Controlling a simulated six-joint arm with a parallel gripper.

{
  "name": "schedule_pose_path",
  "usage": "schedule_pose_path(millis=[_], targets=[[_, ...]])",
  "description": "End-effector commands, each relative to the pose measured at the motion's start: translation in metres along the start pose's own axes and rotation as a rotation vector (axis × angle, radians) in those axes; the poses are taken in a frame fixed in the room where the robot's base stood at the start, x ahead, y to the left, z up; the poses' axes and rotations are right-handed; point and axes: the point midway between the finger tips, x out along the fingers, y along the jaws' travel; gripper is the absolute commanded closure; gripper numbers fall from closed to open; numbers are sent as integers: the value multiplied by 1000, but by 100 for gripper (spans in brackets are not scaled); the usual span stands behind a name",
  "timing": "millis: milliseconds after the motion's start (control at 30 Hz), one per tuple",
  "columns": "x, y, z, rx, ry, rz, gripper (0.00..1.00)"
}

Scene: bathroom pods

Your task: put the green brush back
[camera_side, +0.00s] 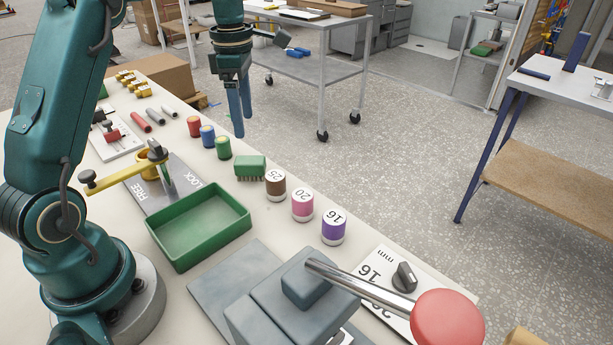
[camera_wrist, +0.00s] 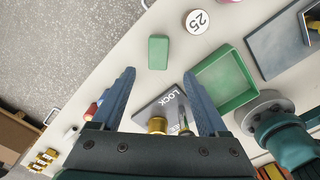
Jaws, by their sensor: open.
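The green brush (camera_side: 250,165) stands bristles down on the white bench, between the green cylinder and the brown "25" cylinder. In the wrist view the green brush (camera_wrist: 158,51) shows its smooth top, ahead of the fingers and clear of them. My gripper (camera_side: 239,134) is up in the air near the bench's far edge, above and left of the brush. In the wrist view my gripper (camera_wrist: 166,86) is open with nothing between its two blue fingers. An empty green tray (camera_side: 199,227) sits on the bench nearer my arm's base; it also shows in the wrist view (camera_wrist: 251,96).
Red, blue and green (camera_side: 223,148) cylinders stand left of the brush. Brown (camera_side: 275,186), pink (camera_side: 302,206) and purple (camera_side: 333,228) cylinders stand right of it. A FREE/LOCK plate with a yellow lever (camera_side: 120,175) lies left of the tray. A grey press with a red knob (camera_side: 447,318) stands in front.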

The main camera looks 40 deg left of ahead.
Motion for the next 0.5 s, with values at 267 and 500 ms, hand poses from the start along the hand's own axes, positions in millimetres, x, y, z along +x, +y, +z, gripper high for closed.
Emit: schedule_pose_path(millis=[267,500], targets=[[-44,-58,16,595,-20,132,23],[-62,-130,15,1271,21,295,23]])
